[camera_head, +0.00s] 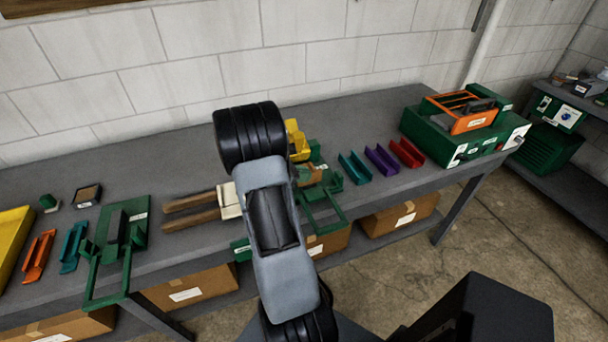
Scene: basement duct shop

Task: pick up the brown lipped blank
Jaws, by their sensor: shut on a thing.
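A small brown piece (309,177), which may be the brown lipped blank, shows just right of my arm. It is at the right-hand green fixture (328,212), and my arm partly hides it. My arm crosses the middle of the view and reaches over the bench. My gripper's fingers are hidden behind it, so I cannot see their hold or whether the brown piece touches them or the fixture. A yellow piece (297,140) stands just behind, also partly hidden.
The grey bench (350,110) runs along a block wall. Teal (355,168), purple (381,160) and red (407,153) channel pieces lie right of my arm. A green machine (440,135) stands at the right end. Another green fixture (136,213) and brown handles (190,209) lie left.

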